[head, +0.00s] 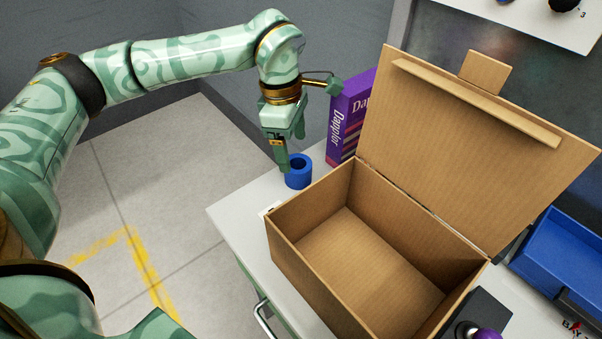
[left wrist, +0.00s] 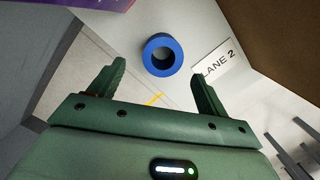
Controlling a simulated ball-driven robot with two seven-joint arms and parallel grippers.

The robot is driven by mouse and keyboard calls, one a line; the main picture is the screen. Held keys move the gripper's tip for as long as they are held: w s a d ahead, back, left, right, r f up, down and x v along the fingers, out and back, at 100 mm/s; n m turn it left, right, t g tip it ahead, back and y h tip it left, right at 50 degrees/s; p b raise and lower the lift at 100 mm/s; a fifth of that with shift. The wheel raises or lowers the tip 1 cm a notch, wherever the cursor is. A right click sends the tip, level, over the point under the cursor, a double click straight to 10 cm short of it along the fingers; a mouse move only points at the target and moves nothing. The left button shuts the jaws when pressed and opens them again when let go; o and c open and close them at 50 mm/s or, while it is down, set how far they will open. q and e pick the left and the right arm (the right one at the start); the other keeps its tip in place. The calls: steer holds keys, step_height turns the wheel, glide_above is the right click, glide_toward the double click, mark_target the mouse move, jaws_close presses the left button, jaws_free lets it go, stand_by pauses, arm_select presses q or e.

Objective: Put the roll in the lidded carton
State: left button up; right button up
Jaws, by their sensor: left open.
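The roll is a blue ring (head: 299,183) standing on the white worktop near its back left edge, its hole facing up. It also shows in the left wrist view (left wrist: 148,60), beyond the fingertips and between their lines. The lidded carton (head: 300,268) is a brown cardboard box to the right of the roll. Its lid (head: 470,150) stands open, tilted back, and the inside looks empty. My left gripper (head: 291,152) is open and empty, pointing down just above the roll; its fingers also show in the left wrist view (left wrist: 160,80). My right gripper is not in view.
A purple box (head: 345,120) stands upright behind the roll, close to my left gripper. A "LANE 2" label (left wrist: 215,60) lies beside the roll. A blue bin (head: 560,255) and a dark object with a purple knob (head: 487,333) are right of the carton.

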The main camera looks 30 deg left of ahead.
mark_target(298, 164)
arm_select(q)
steer(key=f+b, duration=0.1)
steer(key=f, duration=0.1)
steer(key=d+f+b, duration=0.1)
steer(key=f+b, duration=0.1)
steer(key=f, duration=0.1)
steer(key=shift+d+f, duration=0.1)
steer(key=shift+d, duration=0.05)
steer(key=shift+w+f, duration=0.1)
steer(key=shift+f, duration=0.15)
steer(key=shift+r, duration=0.2)
steer(key=c, duration=1)
steer(key=shift+c, duration=0.9)
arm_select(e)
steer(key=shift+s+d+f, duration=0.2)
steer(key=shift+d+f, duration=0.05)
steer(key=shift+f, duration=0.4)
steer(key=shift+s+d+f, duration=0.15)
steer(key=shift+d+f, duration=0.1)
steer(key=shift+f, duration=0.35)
